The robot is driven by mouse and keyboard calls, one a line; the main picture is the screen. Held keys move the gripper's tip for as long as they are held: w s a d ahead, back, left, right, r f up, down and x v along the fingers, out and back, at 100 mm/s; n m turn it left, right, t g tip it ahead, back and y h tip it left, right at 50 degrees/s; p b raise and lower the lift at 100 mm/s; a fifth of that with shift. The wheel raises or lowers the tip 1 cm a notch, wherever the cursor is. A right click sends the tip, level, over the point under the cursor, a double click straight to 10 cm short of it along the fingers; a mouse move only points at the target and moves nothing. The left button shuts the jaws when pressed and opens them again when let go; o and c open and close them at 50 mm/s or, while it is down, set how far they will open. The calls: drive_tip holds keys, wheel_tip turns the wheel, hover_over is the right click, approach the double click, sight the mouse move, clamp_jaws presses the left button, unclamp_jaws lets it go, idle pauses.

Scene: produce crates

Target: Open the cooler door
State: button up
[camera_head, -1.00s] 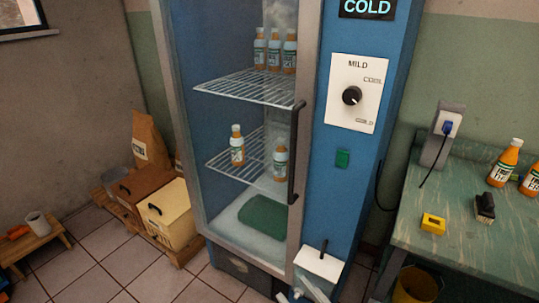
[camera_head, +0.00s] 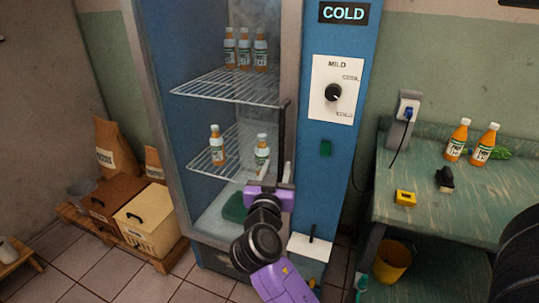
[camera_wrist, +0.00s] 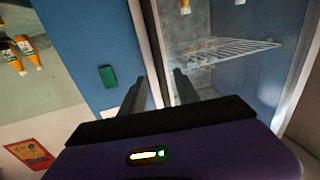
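The blue cooler (camera_head: 345,35) stands in the middle of the head view. Its glass door (camera_head: 215,120) looks shut. A black vertical handle (camera_head: 283,130) runs along the door's right side; my gripper covers its lower end. My purple gripper (camera_head: 287,172) is raised in front of that lower end. In the wrist view the two dark fingers (camera_wrist: 159,76) are apart, one on each side of a dark upright strip that looks like the handle (camera_wrist: 146,45). I cannot tell whether they touch it.
Bottles stand on wire shelves (camera_head: 225,84) inside. A dial panel (camera_head: 335,72) and green switch (camera_head: 326,148) are right of the door. A workbench (camera_head: 440,215) with bottles is at right. Crates (camera_head: 145,220) on a low pallet stand left of the cooler.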

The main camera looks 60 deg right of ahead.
sight(281, 156)
drive_tip(key=shift+p+x, duration=1.15)
drive_tip(key=shift+x, duration=2.75)
drive_tip(key=shift+f, duration=0.15)
drive_tip(key=shift+s, duration=0.1)
drive_tip(key=shift+c, duration=0.2)
clamp_jaws()
